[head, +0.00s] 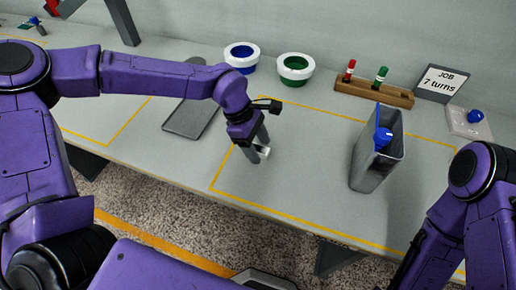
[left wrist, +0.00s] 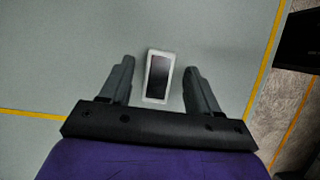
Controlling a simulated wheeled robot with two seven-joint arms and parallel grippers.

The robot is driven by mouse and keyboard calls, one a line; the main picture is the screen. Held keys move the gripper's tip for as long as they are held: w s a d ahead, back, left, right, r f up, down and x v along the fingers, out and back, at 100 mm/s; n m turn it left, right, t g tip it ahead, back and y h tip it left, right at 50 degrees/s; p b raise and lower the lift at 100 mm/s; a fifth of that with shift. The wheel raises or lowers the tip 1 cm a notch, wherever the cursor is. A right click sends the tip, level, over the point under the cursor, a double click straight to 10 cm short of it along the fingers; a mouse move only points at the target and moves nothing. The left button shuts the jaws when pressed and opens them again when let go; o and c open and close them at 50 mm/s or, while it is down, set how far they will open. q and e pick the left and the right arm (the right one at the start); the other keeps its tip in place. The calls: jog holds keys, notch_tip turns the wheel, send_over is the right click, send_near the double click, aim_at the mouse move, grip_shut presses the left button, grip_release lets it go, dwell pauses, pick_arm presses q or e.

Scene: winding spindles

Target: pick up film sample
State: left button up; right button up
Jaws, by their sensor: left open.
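The film sample (left wrist: 158,76) is a small dark rectangle with a white border, lying on the grey bench top. In the left wrist view it sits between the two fingers of my open left gripper (left wrist: 160,64), with a gap on each side. In the head view the left gripper (head: 262,150) points down at the bench inside the yellow outline, and a white bit of the sample (head: 265,151) shows by the fingertips; the fingers hide the rest. My right arm is at the lower right, and its gripper is not clear enough to read.
Behind are blue (head: 241,56) and green (head: 295,68) spools, a wooden rack (head: 373,93) with red and green pieces, and a "JOB 7 turns" sign (head: 440,82). A dark grey tray (head: 190,112) lies left.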

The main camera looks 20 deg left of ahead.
pick_arm(q)
jog(key=c, duration=1.1)
